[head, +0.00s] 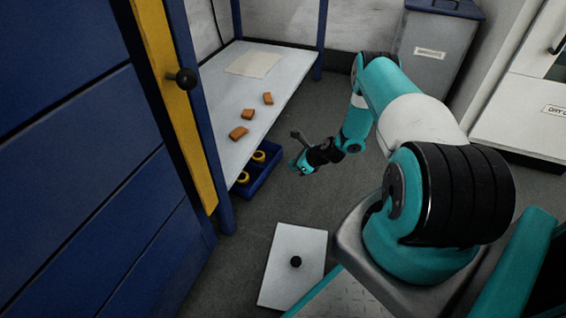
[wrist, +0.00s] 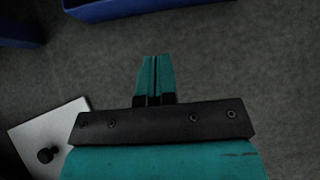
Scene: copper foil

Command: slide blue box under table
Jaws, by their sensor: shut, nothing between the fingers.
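The blue box (head: 262,178) is an open tray on the floor, partly under the front edge of the white-topped table (head: 222,108). Yellow ring-like items show inside it, and the tabletop hides part of it. In the wrist view a wall of the blue box (wrist: 125,8) shows at the top edge. My gripper (head: 297,168) is low, just to the right of the box in the head view. In the wrist view my gripper (wrist: 155,60) has its two teal fingers together, empty, over bare floor and apart from the box.
Several orange-brown blocks (head: 248,114) and a beige sheet (head: 253,65) lie on the table. A blue table leg (head: 222,205) stands left of the box. A white panel with a black knob (head: 292,285) lies on the floor. A grey bin (head: 432,55) stands behind. Floor around my gripper is clear.

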